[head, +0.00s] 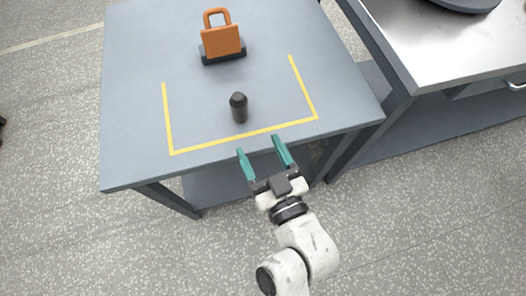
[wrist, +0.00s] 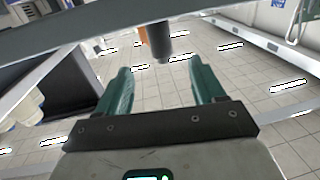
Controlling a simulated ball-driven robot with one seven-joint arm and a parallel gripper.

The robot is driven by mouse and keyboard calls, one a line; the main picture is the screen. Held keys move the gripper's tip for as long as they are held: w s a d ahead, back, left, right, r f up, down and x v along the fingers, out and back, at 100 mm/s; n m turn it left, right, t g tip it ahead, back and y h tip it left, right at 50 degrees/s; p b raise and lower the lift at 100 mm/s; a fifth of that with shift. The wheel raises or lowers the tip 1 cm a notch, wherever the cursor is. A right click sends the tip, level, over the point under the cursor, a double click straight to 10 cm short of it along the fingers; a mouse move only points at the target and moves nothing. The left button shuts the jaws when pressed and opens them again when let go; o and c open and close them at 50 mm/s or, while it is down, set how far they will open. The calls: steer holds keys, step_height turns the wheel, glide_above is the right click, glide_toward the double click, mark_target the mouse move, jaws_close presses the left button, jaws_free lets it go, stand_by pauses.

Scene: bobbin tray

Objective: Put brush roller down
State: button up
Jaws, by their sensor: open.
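A dark, short cylinder, which looks like the brush roller (head: 239,108), stands upright on the grey table inside a yellow taped outline (head: 168,120). In the wrist view the dark cylinder (wrist: 160,42) shows at the top, beyond the fingers and roughly between them. My gripper (head: 259,146) has two teal fingers spread apart with nothing between them. It is at the table's front edge, apart from the cylinder. The open fingers also show in the wrist view (wrist: 162,80).
An orange block with a handle (head: 221,41) stands on a dark base behind the outline. The grey table (head: 130,95) is otherwise clear. A metal-topped bench (head: 430,50) stands to the right, with a dark round object (head: 467,4) on it.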

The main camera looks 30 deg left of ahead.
steer(key=shift+s+d, duration=0.15)
steer(key=shift+d, duration=0.1)
